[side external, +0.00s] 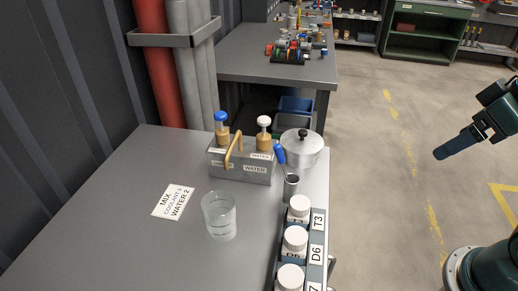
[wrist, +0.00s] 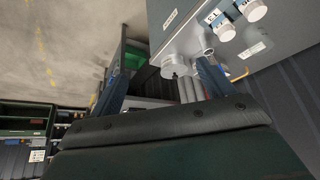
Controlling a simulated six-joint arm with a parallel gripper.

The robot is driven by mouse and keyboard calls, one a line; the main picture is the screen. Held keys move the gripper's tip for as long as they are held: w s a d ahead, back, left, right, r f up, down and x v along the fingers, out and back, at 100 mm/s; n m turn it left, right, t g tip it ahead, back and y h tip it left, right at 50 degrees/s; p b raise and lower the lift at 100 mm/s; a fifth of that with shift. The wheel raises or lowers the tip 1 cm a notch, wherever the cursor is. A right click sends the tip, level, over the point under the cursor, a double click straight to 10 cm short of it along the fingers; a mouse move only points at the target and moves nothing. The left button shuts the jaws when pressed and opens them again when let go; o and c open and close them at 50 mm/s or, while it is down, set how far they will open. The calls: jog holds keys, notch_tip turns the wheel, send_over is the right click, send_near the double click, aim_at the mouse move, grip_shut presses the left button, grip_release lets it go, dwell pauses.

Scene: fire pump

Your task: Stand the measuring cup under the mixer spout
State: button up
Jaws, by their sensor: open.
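The clear measuring cup (side external: 219,216) stands upright on the grey table in the side external view, apart from the mixer and on its near side. The mixer is a grey box (side external: 241,171) with WATER labels, a blue-topped and a white-topped brass pump, and a curved brass spout (side external: 234,150). The spout tip is nearer the box than the cup is. My gripper (side external: 447,151) is off to the right of the table, over the floor. In the wrist view my gripper (wrist: 162,85) has its two fingers wide apart with nothing between them.
A lidded metal pot (side external: 302,150) stands right of the mixer. A small metal holder (side external: 291,187) with a blue-handled tool is in front of it. White-capped bottles (side external: 295,239) line the table's right edge. A sign (side external: 173,202) lies left of the cup. Floor to the right is clear.

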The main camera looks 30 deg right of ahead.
jog(key=shift+w+r, duration=0.1)
jog(key=shift+w, duration=0.05)
jog(key=c, duration=0.7)
jog(key=shift+w+a+r, duration=0.15)
jog(key=shift+w+a, duration=0.05)
jog(key=shift+w, duration=0.1)
jog(key=c, duration=0.4)
jog(key=shift+w+a+r+m, duration=0.15)
jog(key=shift+w+a+r, duration=0.1)
jog(key=shift+w, duration=0.2)
jog(key=shift+w+a+r+m, duration=0.15)
jog(key=shift+w+a, duration=0.05)
jog(key=shift+w, duration=0.2)
grip_shut()
jog(key=w+a+m+g+y, duration=0.1)
jog(key=w+a+m+g, duration=0.25)
jog(key=w+a, duration=1.2)
jog(key=a+f+m, duration=0.1)
jog(key=a+f, duration=0.3)
jog(key=a, duration=0.3)
jog(key=a+f+m+g, duration=0.1)
jog(key=a+f, duration=0.3)
jog(key=a, duration=0.4)
jog(key=a+f+m+g+h, duration=0.1)
jog(key=a+f+m, duration=0.2)
jog(key=a+f, duration=0.2)
jog(key=a, duration=0.2)
jog(key=shift+w+a, duration=0.35)
jog(key=shift+a, duration=0.05)
